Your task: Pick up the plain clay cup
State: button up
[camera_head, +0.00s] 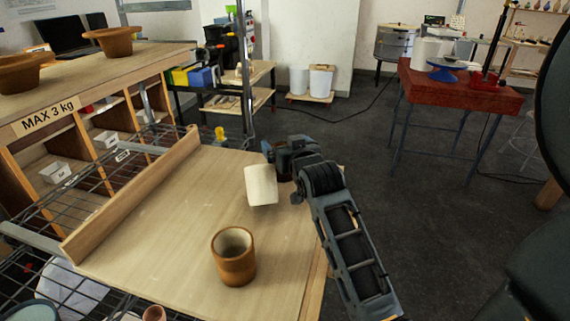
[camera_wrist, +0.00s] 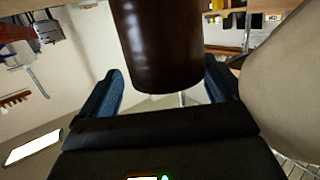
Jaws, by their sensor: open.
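An orange-brown clay cup (camera_head: 233,258) stands upright on the wooden board, nearest to me and apart from my gripper. A cream cup (camera_head: 261,185) is farther back, seeming slightly tilted; it shows large at the right edge of the wrist view (camera_wrist: 285,85), beside the fingers. A dark brown cup (camera_wrist: 155,45) lies between my two open blue fingers in the wrist view; only a bit of it (camera_head: 286,172) shows in the head view. My gripper (camera_head: 278,153) is open at the board's far right end. I cannot tell whether the fingers touch the dark cup.
The wooden board (camera_head: 170,220) has a raised lip on its left and is bare there. A wire rack (camera_head: 100,185) lies to the left. A shelf with bowls (camera_head: 108,40) stands at upper left. A red table (camera_head: 455,95) stands across open floor to the right.

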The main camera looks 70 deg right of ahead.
jog(key=shift+w+a+f, duration=0.1)
jog(key=shift+a+f, duration=0.1)
jog(key=shift+f, duration=0.3)
jog(key=shift+w+a+f, duration=0.1)
jog(key=shift+a+f, duration=0.05)
jog(key=shift+f, duration=0.35)
jog(key=shift+c, duration=0.5)
jog(key=c, duration=0.4)
jog(key=shift+r, duration=0.15)
jog(key=c, duration=0.6)
jog(key=shift+d+r, duration=0.1)
jog(key=shift+c, duration=0.6)
jog(key=shift+r, duration=0.15)
